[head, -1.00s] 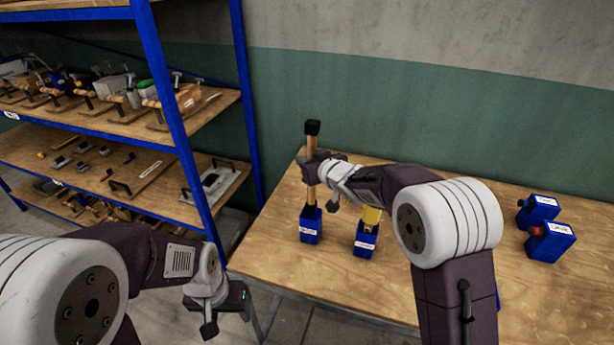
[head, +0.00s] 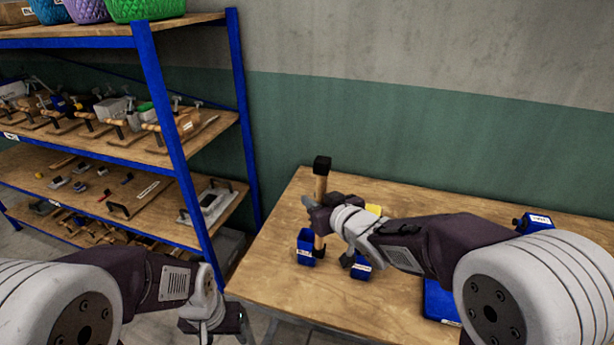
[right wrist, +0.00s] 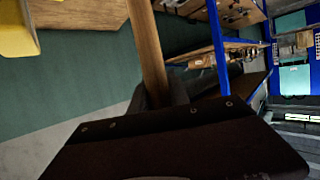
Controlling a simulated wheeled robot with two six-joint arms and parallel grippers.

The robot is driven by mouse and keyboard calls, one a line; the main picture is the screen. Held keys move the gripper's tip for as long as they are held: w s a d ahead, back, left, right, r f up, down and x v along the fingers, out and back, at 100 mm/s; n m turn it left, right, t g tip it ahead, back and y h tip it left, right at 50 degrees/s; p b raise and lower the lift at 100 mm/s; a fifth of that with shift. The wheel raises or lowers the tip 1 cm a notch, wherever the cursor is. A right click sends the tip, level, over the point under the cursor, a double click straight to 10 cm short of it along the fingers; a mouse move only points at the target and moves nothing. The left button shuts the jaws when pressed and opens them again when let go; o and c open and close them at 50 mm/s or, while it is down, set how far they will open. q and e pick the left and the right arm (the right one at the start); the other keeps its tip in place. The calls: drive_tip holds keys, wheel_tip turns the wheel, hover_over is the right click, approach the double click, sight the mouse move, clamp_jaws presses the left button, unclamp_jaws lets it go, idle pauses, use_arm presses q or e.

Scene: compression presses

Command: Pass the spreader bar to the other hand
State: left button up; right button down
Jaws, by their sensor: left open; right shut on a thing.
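The spreader bar is a wooden stick (head: 320,187) with a black block on its top end. It stands nearly upright over the table in the head view, and its wood crosses the right wrist view (right wrist: 147,50). My right gripper (head: 318,214) is shut around its middle. The bar's lower end is at the right edge of a blue holder (head: 305,240); I cannot tell whether it is clear of it. My left gripper (head: 212,322) is open and empty, low at left, apart from the bar and off the table's left edge.
A second blue holder (head: 361,270) with a yellow thing (head: 374,209) is partly behind my right arm. Another blue container (head: 538,222) stands at the right. The wooden table (head: 275,275) is clear at its front left. A blue-framed shelf (head: 170,120) with tools stands at left.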

drive_tip(key=s, duration=0.2)
drive_tip(key=s+d, duration=0.1)
drive_tip(key=s, duration=0.2)
drive_tip(key=shift+s+d+f, duration=0.1)
drive_tip(key=shift+s+f, duration=0.05)
drive_tip(key=shift+s, duration=0.2)
drive_tip(key=shift+m+h, duration=0.3)
drive_tip(key=shift+h, duration=0.1)
drive_tip(key=shift+m+t+h, duration=0.8)
drive_tip(key=shift+m+h, duration=1.2)
drive_tip(key=shift+h, duration=0.3)
